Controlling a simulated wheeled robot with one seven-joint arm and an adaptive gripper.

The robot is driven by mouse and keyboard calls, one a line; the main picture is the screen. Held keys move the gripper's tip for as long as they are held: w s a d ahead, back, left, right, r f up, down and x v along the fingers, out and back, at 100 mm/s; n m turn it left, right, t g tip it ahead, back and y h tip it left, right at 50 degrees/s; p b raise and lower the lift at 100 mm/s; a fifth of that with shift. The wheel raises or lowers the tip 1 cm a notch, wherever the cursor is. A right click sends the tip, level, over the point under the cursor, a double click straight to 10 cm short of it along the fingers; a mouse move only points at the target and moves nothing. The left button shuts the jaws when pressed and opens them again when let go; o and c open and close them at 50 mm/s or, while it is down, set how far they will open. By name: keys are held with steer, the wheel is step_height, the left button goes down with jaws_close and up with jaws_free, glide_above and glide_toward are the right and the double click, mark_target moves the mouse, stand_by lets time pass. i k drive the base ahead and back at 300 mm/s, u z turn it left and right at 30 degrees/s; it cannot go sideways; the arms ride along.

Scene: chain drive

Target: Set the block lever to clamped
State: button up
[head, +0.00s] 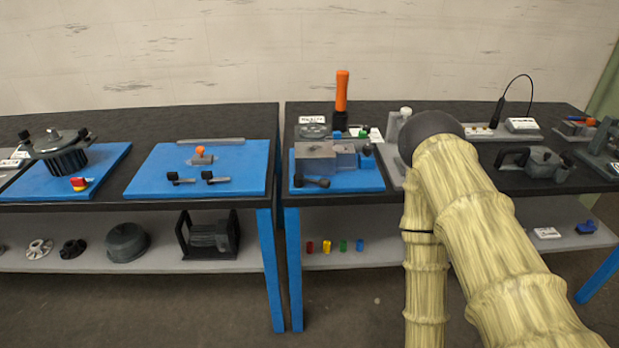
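A grey block (316,157) stands on a blue board (345,182) near the front left of the right-hand table. A black lever with a round knob (313,182) lies across its front, roughly level. My gripper is not visible.
An orange-handled tool (342,92) stands upright behind the block. The left table has a blue board (245,168) with two small black levers and an orange knob. A gap separates the tables. Small coloured parts (327,246) sit on the lower shelf. My arm hides part of the right table.

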mark_target(299, 180)
steer(key=z, duration=1.35)
steer(key=k, duration=1.15)
steer(key=u, duration=1.3)
steer(key=i, duration=0.5)
